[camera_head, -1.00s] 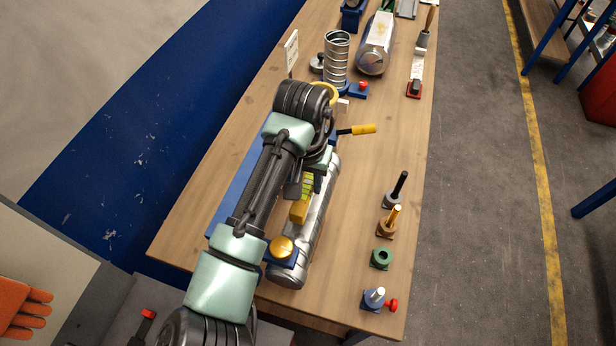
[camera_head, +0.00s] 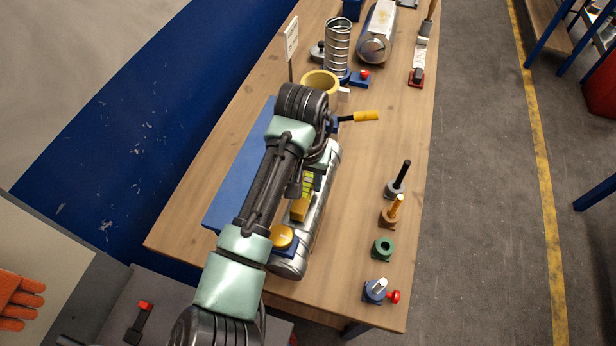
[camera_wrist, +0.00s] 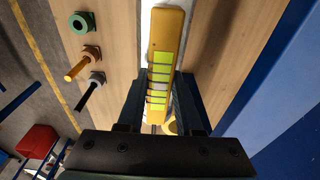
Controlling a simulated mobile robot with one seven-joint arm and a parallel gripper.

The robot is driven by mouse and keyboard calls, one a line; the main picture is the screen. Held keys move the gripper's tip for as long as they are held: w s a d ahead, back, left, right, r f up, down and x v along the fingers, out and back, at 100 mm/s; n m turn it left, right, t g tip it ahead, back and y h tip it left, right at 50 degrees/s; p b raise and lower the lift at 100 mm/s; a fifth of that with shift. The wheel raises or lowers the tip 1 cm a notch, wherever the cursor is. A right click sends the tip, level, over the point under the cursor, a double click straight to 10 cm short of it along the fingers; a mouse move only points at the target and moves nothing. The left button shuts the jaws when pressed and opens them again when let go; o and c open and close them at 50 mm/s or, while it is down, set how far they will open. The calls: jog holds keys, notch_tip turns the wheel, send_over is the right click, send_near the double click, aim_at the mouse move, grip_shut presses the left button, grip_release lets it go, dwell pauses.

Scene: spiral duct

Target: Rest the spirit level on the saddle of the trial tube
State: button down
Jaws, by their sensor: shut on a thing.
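The yellow spirit level (camera_head: 299,209) has bright yellow-green windows and lies lengthwise along the silver trial tube (camera_head: 321,203). My gripper (camera_wrist: 160,92) is shut on the spirit level (camera_wrist: 164,46), with one finger on each side of it. In the wrist view the level is lined up over the tube (camera_wrist: 179,50). My arm hides part of the tube and the far end of the level in the head view. The saddle is not clearly seen, and I cannot tell whether the level touches it.
A yellow knob on a clamp (camera_head: 284,238) stands by the tube's near end, and a yellow-handled lever (camera_head: 362,117) by its far end. Several small posts and fittings, including a green nut (camera_head: 382,249), line the right. A spiral duct piece (camera_head: 337,48) stands farther back.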

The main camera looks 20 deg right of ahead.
jog(key=shift+f, duration=0.5)
jog(key=c, duration=0.5)
grip_release()
notch_tip(320, 180, up, 12)
jog(key=s+b, duration=0.1)
jog(key=b, duration=0.1)
jog(key=w+d+r+t+h+b, duration=0.2)
jog(key=w+d+r+t+h, duration=0.35)
jog(key=r, duration=0.45)
notch_tip(320, 180, up, 10)
jog(key=d+t+h+b, duration=0.1)
jog(key=t+b, duration=0.1)
jog(key=t, duration=0.4)
jog(key=s+a+r+n+t+y+b, duration=0.1)
jog(key=s+a+r+n+t+y, duration=0.2)
jog(key=s+a+r+t, duration=0.4)
jog(key=s+a+r+n+t+y+b, duration=0.2)
jog(key=s+a+r+n+t+y, duration=0.1)
jog(key=s+a+r+t, duration=0.4)
jog(key=a+r+y, duration=0.1)
jog(key=a+r, duration=0.2)
jog(key=r, duration=0.2)
jog(key=shift+s+a+n+t, duration=0.2)
jog(key=shift+s+n+t, duration=0.05)
jog(key=shift+n+t, duration=0.15)
